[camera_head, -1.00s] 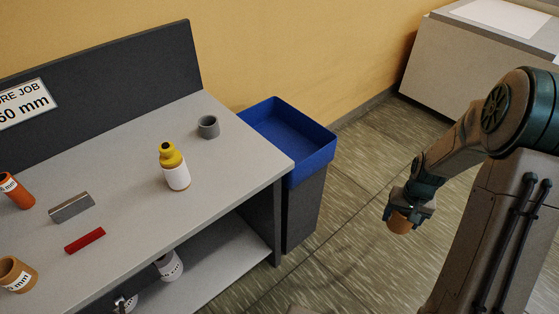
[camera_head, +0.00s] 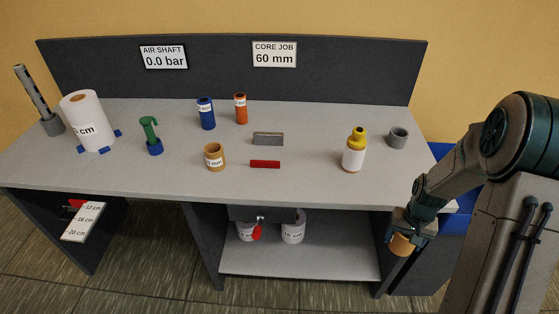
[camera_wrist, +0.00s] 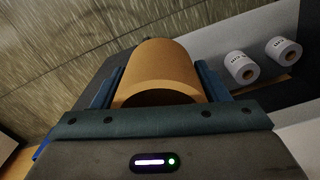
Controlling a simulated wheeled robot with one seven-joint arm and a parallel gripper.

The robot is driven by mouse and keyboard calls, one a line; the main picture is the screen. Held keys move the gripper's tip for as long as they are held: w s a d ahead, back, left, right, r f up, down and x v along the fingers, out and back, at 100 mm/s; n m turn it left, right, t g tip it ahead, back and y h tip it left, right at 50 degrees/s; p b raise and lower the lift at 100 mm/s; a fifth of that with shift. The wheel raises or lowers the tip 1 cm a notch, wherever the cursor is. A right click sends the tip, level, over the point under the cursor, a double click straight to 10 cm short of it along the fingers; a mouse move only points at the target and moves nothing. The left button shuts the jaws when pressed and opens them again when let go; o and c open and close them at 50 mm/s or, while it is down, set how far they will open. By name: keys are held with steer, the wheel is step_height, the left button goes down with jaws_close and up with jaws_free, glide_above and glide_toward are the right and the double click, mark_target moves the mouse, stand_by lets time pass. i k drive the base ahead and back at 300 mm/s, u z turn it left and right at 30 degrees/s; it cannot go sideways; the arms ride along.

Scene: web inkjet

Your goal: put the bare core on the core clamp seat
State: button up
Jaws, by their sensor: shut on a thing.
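My gripper (camera_head: 404,230) is shut on a bare brown core (camera_head: 400,245) at the bench's right front corner in the head view, below top level. In the wrist view the core (camera_wrist: 160,68) lies between the two blue fingers, its open end facing the camera. No part is labelled as the core clamp seat.
The bench top (camera_head: 320,185) holds a white roll (camera_head: 88,110), a brown labelled core (camera_head: 214,158), blue (camera_head: 206,115) and orange (camera_head: 240,108) cylinders, a red bar (camera_head: 265,164), a yellow-capped bottle (camera_head: 354,155) and a grey cup (camera_head: 397,139). White rolls (camera_head: 293,232) stand on the lower shelf.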

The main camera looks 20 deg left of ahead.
mark_target(267, 153)
steer(key=u, duration=0.95)
